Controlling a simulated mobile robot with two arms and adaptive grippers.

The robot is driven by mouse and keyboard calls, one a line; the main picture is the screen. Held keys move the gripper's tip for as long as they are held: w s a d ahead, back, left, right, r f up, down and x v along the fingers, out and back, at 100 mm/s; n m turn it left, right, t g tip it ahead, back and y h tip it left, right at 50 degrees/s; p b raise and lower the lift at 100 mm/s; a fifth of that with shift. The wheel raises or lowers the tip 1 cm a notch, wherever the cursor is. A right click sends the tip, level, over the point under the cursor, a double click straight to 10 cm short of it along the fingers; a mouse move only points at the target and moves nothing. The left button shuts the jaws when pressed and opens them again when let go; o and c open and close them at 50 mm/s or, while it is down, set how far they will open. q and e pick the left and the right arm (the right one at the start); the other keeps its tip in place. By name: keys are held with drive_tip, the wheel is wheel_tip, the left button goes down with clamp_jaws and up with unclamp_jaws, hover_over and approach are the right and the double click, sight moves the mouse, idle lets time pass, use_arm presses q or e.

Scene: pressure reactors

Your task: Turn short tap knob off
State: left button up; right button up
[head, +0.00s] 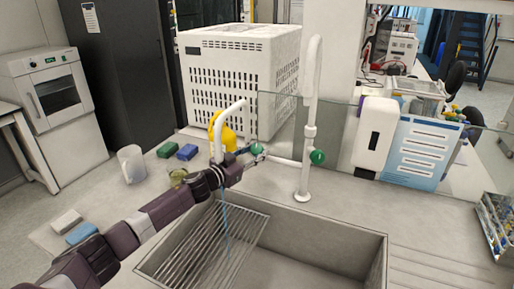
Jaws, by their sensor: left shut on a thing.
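The short tap (231,115) is a white curved spout behind the sink; its lower part is hidden behind my left arm. A thin blue stream of water (226,222) runs down over the sink rack. The short tap's green knob (257,149) is at the right of its base. My left gripper (252,156) reaches in from the left across the counter and is shut at this knob, with its fingers partly hiding it. The tall white tap (308,110) stands to the right, with its own green knob (317,157). My right gripper is not in view.
The sink (330,243) with a wire rack (190,258) lies in front. A yellow bottle (229,138) stands behind the short tap. A glass screen stands behind the taps.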

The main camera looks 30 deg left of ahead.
use_arm(q)
drive_tip(key=shift+a+r+m+g+h+p, duration=0.1)
drive_tip(key=shift+m+g+h+p, duration=0.55)
drive_tip(key=shift+m+h, duration=0.85)
drive_tip(key=shift+m, duration=0.4)
drive_tip(key=o, duration=1.2)
drive_tip(key=v, duration=1.2)
